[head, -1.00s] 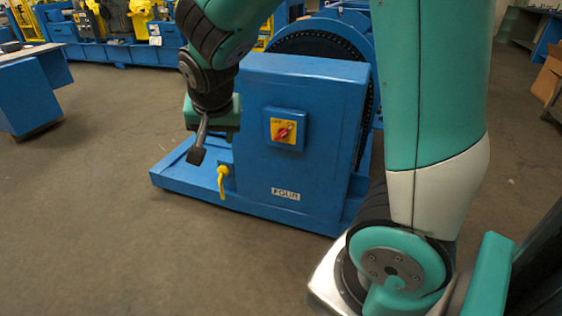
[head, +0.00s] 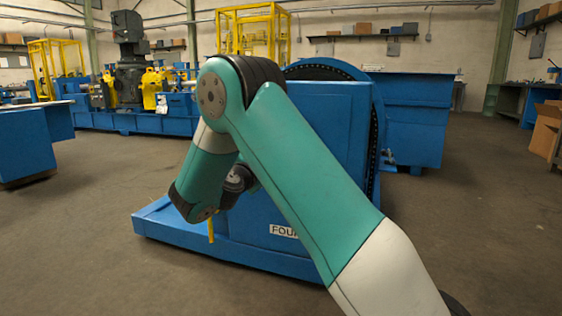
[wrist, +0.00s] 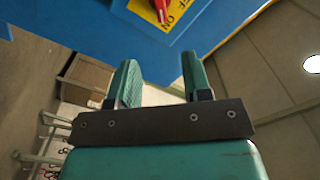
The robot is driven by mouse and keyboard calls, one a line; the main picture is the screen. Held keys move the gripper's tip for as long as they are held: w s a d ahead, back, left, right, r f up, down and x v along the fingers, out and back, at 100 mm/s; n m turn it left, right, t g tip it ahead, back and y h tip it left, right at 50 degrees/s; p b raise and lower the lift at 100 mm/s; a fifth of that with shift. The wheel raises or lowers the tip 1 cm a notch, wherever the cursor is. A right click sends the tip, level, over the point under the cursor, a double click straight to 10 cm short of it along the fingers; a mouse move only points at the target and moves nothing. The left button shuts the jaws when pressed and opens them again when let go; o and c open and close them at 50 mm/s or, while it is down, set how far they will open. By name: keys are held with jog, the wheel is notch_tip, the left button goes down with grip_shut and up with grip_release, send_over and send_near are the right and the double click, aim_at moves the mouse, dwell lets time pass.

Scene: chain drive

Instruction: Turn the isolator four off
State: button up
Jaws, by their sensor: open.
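The blue machine cabinet (head: 330,110) carries a label reading FOUR (head: 284,231), partly covered by my arm. The isolator is hidden behind my arm in the head view. In the wrist view, its red handle (wrist: 161,12) stands on a yellow plate (wrist: 148,10) with ON and part of OFF readable, cut by the top edge. My gripper (wrist: 160,75) is open and empty, its two green fingers apart. It points at the blue cabinet face below the handle in the picture, not touching the handle.
A large chain wheel (head: 325,71) is behind the cabinet. A blue bench (head: 25,145) stands at the left. The floor in front is clear.

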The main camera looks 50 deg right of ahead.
jog(key=b+x, duration=0.3)
jog(key=x, duration=1.4)
jog(key=shift+r, duration=0.1)
grip_shut()
